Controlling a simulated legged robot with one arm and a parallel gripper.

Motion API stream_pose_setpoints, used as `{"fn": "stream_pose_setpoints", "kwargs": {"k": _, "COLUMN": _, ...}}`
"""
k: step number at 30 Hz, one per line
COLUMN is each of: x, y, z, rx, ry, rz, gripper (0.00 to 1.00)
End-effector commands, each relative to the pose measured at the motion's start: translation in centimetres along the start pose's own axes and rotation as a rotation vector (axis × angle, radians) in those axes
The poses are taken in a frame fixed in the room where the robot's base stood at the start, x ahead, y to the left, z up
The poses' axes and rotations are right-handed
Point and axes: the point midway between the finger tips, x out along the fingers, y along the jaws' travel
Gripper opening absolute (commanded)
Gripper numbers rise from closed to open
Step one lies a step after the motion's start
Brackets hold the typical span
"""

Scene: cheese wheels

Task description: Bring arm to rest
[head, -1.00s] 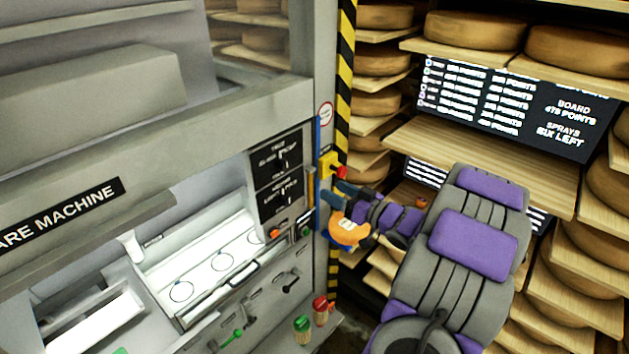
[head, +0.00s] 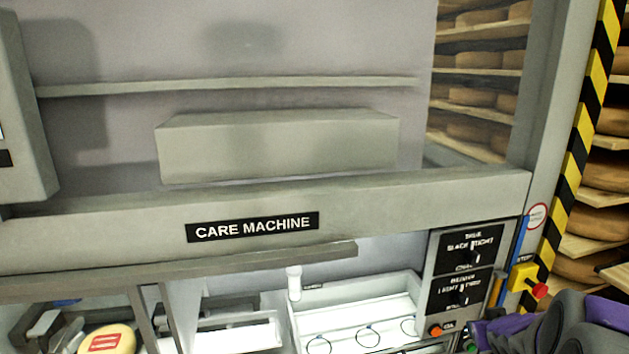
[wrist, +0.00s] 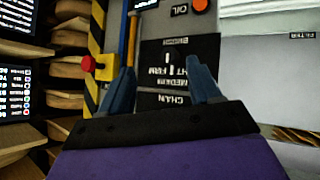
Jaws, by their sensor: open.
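My gripper (wrist: 160,88) shows in the wrist view with its two blue fingers apart and nothing between them. It faces the care machine's black control panel (wrist: 178,65), which lies beyond the fingers. In the head view my grey and purple arm is at the bottom right corner, and the gripper itself is out of frame or hidden there.
The care machine (head: 250,227) fills most of the head view. A red stop button on a yellow box (head: 527,280) sits at its right edge, beside a striped post (head: 575,150). Cheese shelves (head: 590,205) stand at the right. A cheese wheel (head: 105,340) is at lower left.

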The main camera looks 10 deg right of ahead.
Motion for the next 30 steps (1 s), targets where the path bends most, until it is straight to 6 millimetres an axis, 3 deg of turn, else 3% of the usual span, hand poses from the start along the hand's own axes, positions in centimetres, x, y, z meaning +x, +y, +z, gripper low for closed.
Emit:
{"fn": "stream_pose_setpoints", "kwargs": {"k": 1, "x": -0.6, "y": -1.7, "z": 1.0, "rx": -0.012, "ry": -0.046, "rz": 0.011, "gripper": 0.63}}
{"fn": "stream_pose_setpoints", "kwargs": {"k": 8, "x": -5.9, "y": -8.4, "z": 7.7, "rx": -0.034, "ry": -0.335, "rz": 0.018, "gripper": 0.63}}
{"fn": "stream_pose_setpoints", "kwargs": {"k": 14, "x": -12.9, "y": -15.3, "z": 15.5, "rx": -0.076, "ry": -0.608, "rz": -0.078, "gripper": 0.63}}
{"fn": "stream_pose_setpoints", "kwargs": {"k": 18, "x": -18.5, "y": -19.4, "z": 21.1, "rx": -0.128, "ry": -0.793, "rz": -0.184, "gripper": 0.63}}
{"fn": "stream_pose_setpoints", "kwargs": {"k": 24, "x": -24.3, "y": -22.4, "z": 25.9, "rx": -0.197, "ry": -0.956, "rz": -0.302, "gripper": 0.63}}
{"fn": "stream_pose_setpoints", "kwargs": {"k": 30, "x": -25.9, "y": -22.9, "z": 26.9, "rx": -0.217, "ry": -0.999, "rz": -0.336, "gripper": 0.63}}
